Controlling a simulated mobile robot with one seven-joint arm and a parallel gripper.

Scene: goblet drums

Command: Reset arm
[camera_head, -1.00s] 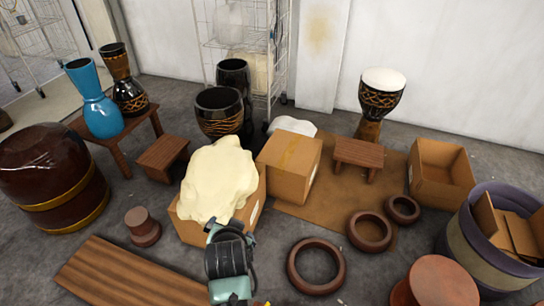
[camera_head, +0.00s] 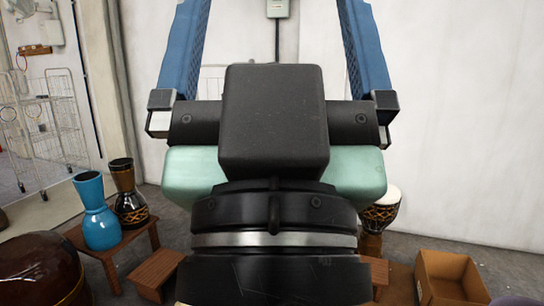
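My gripper (camera_head: 273,40) is raised close in front of the camera and fills the middle of the view. Its two blue fingers point upward and stand wide apart on either side of the dark body. The wall shows between them, and I see nothing held there. The fingertips run out of the top of the frame. My pale green and black wrist sits below and hides the middle of the floor.
A blue goblet drum (camera_head: 95,210) and a dark goblet drum (camera_head: 128,195) stand on a wooden bench at left. A white-topped goblet drum (camera_head: 381,210) and an open cardboard box (camera_head: 447,277) are at right. A wire rack (camera_head: 52,135) stands at far left.

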